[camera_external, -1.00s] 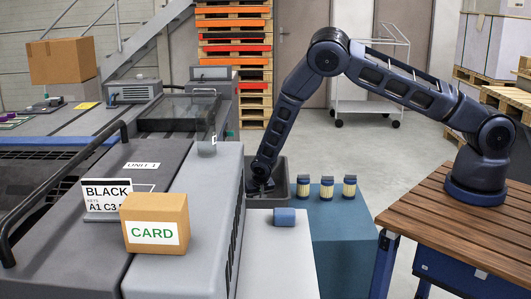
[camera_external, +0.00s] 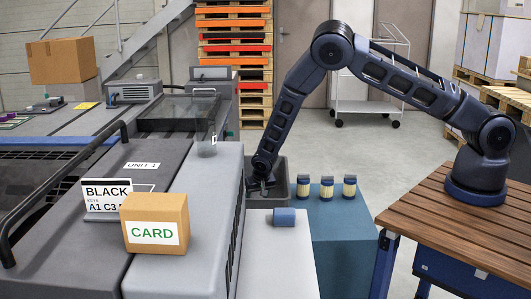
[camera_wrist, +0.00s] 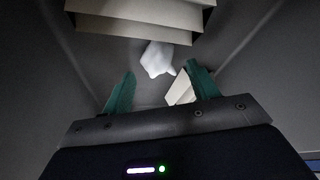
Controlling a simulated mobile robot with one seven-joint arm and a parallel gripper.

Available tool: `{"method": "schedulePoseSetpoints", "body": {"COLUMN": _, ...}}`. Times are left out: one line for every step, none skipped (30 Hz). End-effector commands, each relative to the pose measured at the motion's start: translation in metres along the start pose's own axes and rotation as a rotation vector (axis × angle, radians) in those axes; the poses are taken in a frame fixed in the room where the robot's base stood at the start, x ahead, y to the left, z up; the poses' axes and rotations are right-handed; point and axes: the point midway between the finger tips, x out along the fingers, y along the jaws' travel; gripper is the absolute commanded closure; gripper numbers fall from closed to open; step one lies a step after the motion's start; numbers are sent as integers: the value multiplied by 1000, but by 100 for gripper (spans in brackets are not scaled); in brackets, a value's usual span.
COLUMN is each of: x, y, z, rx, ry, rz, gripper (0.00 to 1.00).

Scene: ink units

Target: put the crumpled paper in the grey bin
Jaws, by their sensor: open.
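The grey bin (camera_external: 281,176) stands behind the white-topped block, partly hidden by my arm and the machine. My gripper (camera_external: 262,184) points down at the bin's opening; its tips are hard to make out there. In the wrist view my gripper (camera_wrist: 161,84) has its two green fingers wide apart with nothing held between them. The white crumpled paper (camera_wrist: 157,58) lies inside the dark grey walls, beyond the fingertips and apart from them. The paper does not show in the external view.
Pale folded pieces (camera_wrist: 145,15) lie in the bin, one close to the right finger. Several cream-and-blue jars (camera_external: 327,190) stand on the blue cabinet right of the bin. A blue roll (camera_external: 284,217) lies in front. The machine (camera_external: 212,185) flanks my gripper's left.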

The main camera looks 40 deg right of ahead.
Motion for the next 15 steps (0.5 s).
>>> {"method": "schedulePoseSetpoints", "body": {"x": -11, "y": -1, "z": -1, "rx": 1, "ry": 1, "rz": -2, "gripper": 40}}
{"method": "schedulePoseSetpoints", "body": {"x": -16, "y": -1, "z": -1, "rx": 0, "ry": 2, "rz": -2, "gripper": 40}}
{"method": "schedulePoseSetpoints", "body": {"x": -24, "y": -1, "z": -1, "rx": 0, "ry": 2, "rz": -1, "gripper": 40}}
{"method": "schedulePoseSetpoints", "body": {"x": -29, "y": -1, "z": -1, "rx": 0, "ry": 2, "rz": -2, "gripper": 40}}
{"method": "schedulePoseSetpoints", "body": {"x": -35, "y": -1, "z": -1, "rx": 0, "ry": 2, "rz": -2, "gripper": 40}}
{"method": "schedulePoseSetpoints", "body": {"x": -42, "y": 0, "z": 0, "rx": 0, "ry": 1, "rz": -1, "gripper": 40}}
{"method": "schedulePoseSetpoints", "body": {"x": -47, "y": 0, "z": 0, "rx": 0, "ry": 1, "rz": -1, "gripper": 40}}
{"method": "schedulePoseSetpoints", "body": {"x": -53, "y": -1, "z": 0, "rx": 0, "ry": 1, "rz": -1, "gripper": 40}}
{"method": "schedulePoseSetpoints", "body": {"x": -59, "y": -1, "z": 0, "rx": -1, "ry": 1, "rz": -1, "gripper": 40}}
{"method": "schedulePoseSetpoints", "body": {"x": -64, "y": -1, "z": 0, "rx": -1, "ry": 1, "rz": -2, "gripper": 40}}
{"method": "schedulePoseSetpoints", "body": {"x": -69, "y": -1, "z": 0, "rx": 0, "ry": 1, "rz": -1, "gripper": 40}}
{"method": "schedulePoseSetpoints", "body": {"x": -74, "y": 0, "z": 0, "rx": 0, "ry": 1, "rz": -1, "gripper": 40}}
{"method": "schedulePoseSetpoints", "body": {"x": -78, "y": 0, "z": -1, "rx": 0, "ry": 1, "rz": 0, "gripper": 40}}
{"method": "schedulePoseSetpoints", "body": {"x": -81, "y": 0, "z": -1, "rx": 0, "ry": 1, "rz": 0, "gripper": 40}}
{"method": "schedulePoseSetpoints", "body": {"x": -85, "y": 0, "z": -1, "rx": 0, "ry": 1, "rz": 0, "gripper": 40}}
